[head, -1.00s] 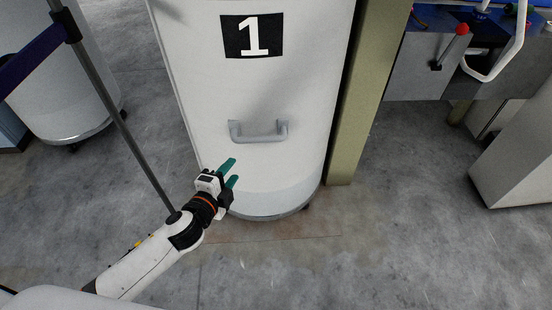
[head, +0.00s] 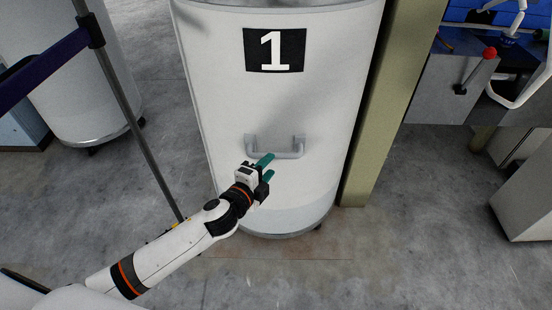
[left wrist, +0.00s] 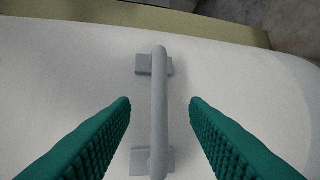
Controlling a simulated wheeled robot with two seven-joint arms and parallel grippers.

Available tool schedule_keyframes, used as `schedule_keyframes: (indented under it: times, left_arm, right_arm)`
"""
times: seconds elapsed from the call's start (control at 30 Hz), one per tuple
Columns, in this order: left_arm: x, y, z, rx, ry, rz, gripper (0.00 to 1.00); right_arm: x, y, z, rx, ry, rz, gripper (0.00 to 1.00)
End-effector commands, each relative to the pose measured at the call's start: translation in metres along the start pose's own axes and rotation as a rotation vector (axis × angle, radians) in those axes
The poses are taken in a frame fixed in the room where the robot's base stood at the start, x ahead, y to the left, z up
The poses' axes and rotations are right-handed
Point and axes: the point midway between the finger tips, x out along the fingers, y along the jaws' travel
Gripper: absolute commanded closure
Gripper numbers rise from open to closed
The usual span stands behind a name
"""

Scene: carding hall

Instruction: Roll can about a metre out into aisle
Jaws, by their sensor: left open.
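The can (head: 292,105) is a tall white cylinder with a black "1" label, standing upright on the floor. Its grey handle (head: 290,153) is a horizontal bar on the side facing me; the bar also shows in the left wrist view (left wrist: 159,110). My left gripper (head: 268,172) is open, its green fingers just below and at the left part of the handle in the head view. In the left wrist view its fingers (left wrist: 160,103) are spread to either side of the bar, apart from it. My right gripper is not in view.
A yellow-green post (head: 388,110) stands close against the can's right side. A thin barrier pole (head: 135,125) with a purple belt (head: 42,70) is at left, near my arm. Another white can (head: 80,95) stands behind it. Grey machinery (head: 450,85) is at right. Floor in front is clear.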

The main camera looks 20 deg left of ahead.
Motion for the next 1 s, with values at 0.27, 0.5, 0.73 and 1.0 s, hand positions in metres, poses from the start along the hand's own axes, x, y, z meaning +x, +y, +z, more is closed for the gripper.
schedule_keyframes:
  times: [0.27,0.5,0.73,1.0]
  left_arm:
    - [0.048,0.000,0.000,0.001,0.001,0.001,0.58]
    - [0.063,0.000,0.000,0.000,0.000,0.000,0.58]
    - [0.064,0.000,0.000,0.000,0.000,-0.001,0.58]
    - [0.064,0.000,0.000,0.000,0.000,0.000,0.93]
  right_arm:
    - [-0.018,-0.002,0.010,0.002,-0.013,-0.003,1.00]
    - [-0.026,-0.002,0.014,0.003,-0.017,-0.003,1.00]
    - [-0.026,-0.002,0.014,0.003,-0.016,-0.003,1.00]
    - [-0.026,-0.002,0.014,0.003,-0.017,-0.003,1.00]
